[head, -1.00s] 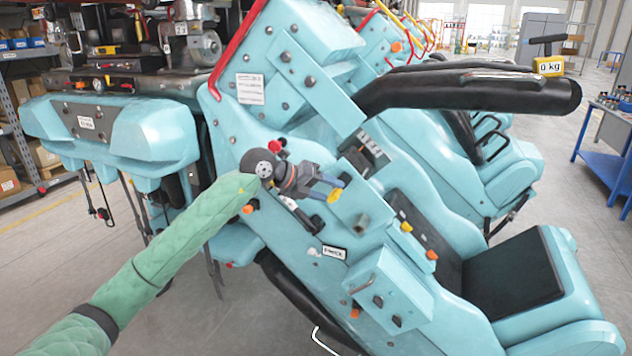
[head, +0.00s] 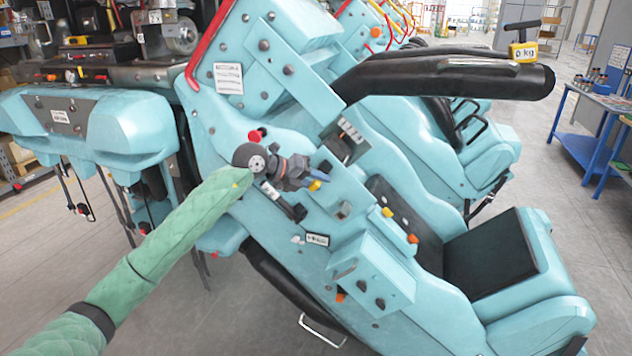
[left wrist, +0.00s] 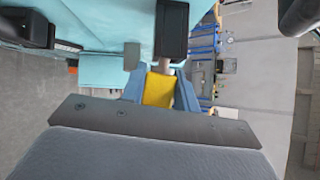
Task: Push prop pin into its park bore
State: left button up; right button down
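My left gripper (head: 321,178) is at the side panel of the turquoise coaster car (head: 225,125), its blue fingers pointing right. In the left wrist view, the blue fingers (left wrist: 160,90) close on both sides of a yellow grip (left wrist: 158,90), which looks like the prop pin's handle. A short pale metal shaft (left wrist: 164,66) runs from it toward a black block (left wrist: 171,30). The yellow grip also shows in the head view (head: 315,185), just below the fingers. I cannot make out the park bore or whether the shaft is in a hole. My right gripper is not in view.
A red knob (head: 257,134) is above the wrist. A black padded restraint bar (head: 450,78) extends to the upper right. A blue workbench (head: 590,125) stands far right; floor is free at lower left.

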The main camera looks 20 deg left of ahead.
pick_arm(q)
jog(key=c, duration=0.4)
jog(key=shift+c, duration=0.7)
jog(key=shift+s+a, duration=0.1)
jog(key=shift+s, duration=0.95)
jog(key=shift+s+b, duration=0.7)
jog(key=shift+s, duration=1.8)
jog(key=shift+s, duration=0.1)
jog(key=shift+s+a+b, duration=0.15)
jog(key=shift+s+b, duration=1)
jog(key=shift+s, duration=1.8)
